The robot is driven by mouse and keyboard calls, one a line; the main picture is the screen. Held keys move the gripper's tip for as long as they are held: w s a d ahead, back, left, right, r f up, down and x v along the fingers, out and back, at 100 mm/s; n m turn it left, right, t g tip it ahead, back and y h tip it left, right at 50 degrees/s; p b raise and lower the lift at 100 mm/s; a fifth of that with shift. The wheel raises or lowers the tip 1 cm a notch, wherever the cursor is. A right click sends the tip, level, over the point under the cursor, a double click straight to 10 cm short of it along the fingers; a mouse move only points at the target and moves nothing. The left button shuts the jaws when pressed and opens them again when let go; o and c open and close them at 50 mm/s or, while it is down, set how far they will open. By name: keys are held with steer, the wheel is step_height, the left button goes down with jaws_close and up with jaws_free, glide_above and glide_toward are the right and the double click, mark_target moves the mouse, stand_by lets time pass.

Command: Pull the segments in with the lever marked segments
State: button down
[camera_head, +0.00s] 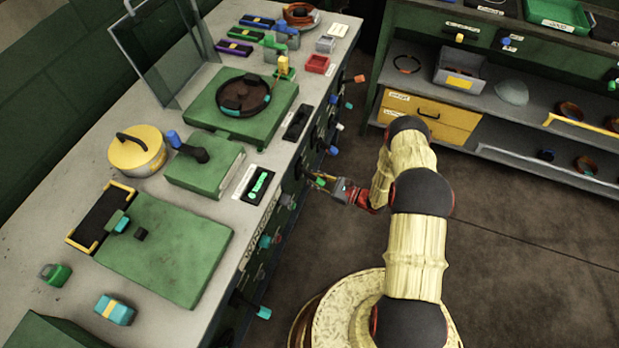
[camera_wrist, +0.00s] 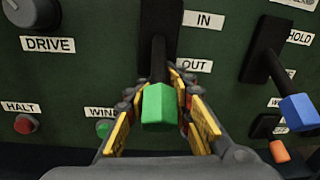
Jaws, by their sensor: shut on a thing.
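A lever with a green six-sided knob (camera_wrist: 160,106) and a dark stem (camera_wrist: 158,62) stands out from a dark green panel in the wrist view. Its black plate (camera_wrist: 160,20) has an IN label (camera_wrist: 203,20) at upper right and an OUT label (camera_wrist: 195,65) lower down. The knob appears below OUT in the picture. No "segments" marking is readable. My gripper (camera_wrist: 168,92) is shut on this lever, yellow-padded fingers on both sides of the knob. In the head view my gripper (camera_head: 335,187) is at the bench's front face, where the lever is hard to make out.
To the right is a blue-knobbed lever (camera_wrist: 298,108) by a HOLD label, with an orange knob (camera_wrist: 279,151) below. Left are a DRIVE dial (camera_wrist: 32,12), a red HALT button (camera_wrist: 25,125) and a green button (camera_wrist: 104,128). Open floor (camera_head: 520,260) lies right of my arm.

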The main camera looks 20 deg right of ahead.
mark_target(313, 176)
steer(key=shift+s+r+p, duration=0.1)
steer(key=shift+s+p, duration=0.05)
steer(key=shift+p, duration=0.15)
steer(key=p, duration=0.1)
steer(key=r+g+h+p, duration=0.1)
steer(key=h+p, duration=0.1)
steer(key=shift+s+d+r+g, duration=0.15)
steer(key=shift+s+d+g, duration=0.15)
steer(key=shift+g, duration=0.1)
steer(key=g+h+p, duration=0.1)
steer(key=r+h+p, duration=0.1)
steer(key=p, duration=0.1)
steer(key=shift+s+d+r+g+p, duration=0.1)
steer(key=shift+s+d+g+p, duration=0.05)
steer(key=shift+d+g+p, duration=0.2)
steer(key=r+g+h+p, duration=0.1)
steer(key=g+h+p, duration=0.1)
steer(key=shift+s+r+h+p, duration=0.2)
steer(key=shift+h+p, duration=0.1)
steer(key=shift+h, duration=0.1)
steer(key=shift+d+r+g+h+p, duration=0.1)
steer(key=shift+r+g+h+p, duration=0.25)
steer(key=shift+g+h, duration=0.25)
steer(key=shift+r+g+h+p, duration=0.25)
steer(key=shift+g+h+p, duration=0.2)
steer(key=shift+h, duration=0.25)
steer(key=c, duration=1.5)
jaws_free()
steer(key=shift+w, duration=0.1)
steer(key=shift+r, duration=0.15)
